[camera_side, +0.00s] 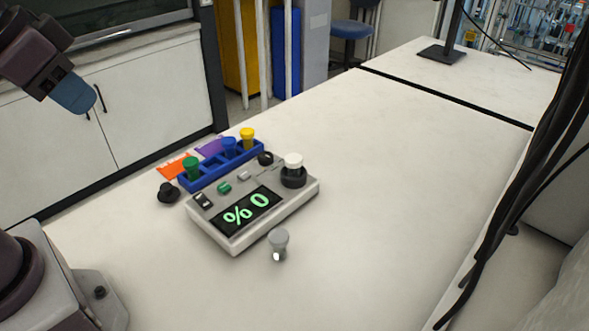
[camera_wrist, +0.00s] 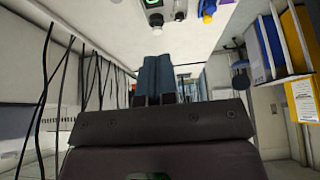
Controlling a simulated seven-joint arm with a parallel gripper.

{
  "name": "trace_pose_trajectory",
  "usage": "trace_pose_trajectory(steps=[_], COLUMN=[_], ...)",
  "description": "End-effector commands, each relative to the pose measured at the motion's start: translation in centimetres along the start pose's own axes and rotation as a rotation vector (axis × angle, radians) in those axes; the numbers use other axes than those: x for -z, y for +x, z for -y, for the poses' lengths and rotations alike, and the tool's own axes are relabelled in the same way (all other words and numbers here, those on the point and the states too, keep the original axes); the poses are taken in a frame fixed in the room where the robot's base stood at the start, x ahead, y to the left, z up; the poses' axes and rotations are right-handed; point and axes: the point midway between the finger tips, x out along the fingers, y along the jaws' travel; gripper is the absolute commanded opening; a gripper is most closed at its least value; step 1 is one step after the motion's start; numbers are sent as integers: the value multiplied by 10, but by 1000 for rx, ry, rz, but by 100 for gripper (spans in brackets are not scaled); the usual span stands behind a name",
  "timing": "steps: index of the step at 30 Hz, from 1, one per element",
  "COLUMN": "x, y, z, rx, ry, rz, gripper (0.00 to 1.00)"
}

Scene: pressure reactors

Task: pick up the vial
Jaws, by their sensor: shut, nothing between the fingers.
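A small vial with a grey cap (camera_side: 279,241) stands upright on the white table in front of the device. Other capped vials stand in the blue rack: a green one (camera_side: 191,168), a blue one (camera_side: 229,147) and a yellow one (camera_side: 247,137). A white cap (camera_side: 293,161) sits on a black round holder on the device. My gripper (camera_side: 77,108) is at the upper left, high up and well away from all of them. Its blue fingers are together and empty in the wrist view (camera_wrist: 155,62).
The grey device (camera_side: 236,241) with a green "% 0" display stands mid-table, beside the blue rack (camera_side: 211,173). A black knob-like piece (camera_side: 168,193) lies to its left. Black cables (camera_side: 508,190) hang at the right. The table (camera_side: 400,150) is clear right of the device.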

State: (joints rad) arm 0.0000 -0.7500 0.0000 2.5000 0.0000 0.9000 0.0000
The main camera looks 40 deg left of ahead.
Motion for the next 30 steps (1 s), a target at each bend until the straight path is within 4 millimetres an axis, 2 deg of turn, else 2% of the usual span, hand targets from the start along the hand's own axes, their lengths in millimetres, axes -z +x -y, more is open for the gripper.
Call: trace_pose_trajectory(steps=[7, 8, 16, 25, 30], x=[0, 0, 0, 0, 1], y=[0, 0, 0, 1, 23], z=[0, 0, 0, -1, -5], rx=[0, 0, 0, -2, -12], ry=[0, 0, 0, 5, 21], rz=[0, 0, 0, 7, 115], gripper=[0, 5, 67, 68, 68])
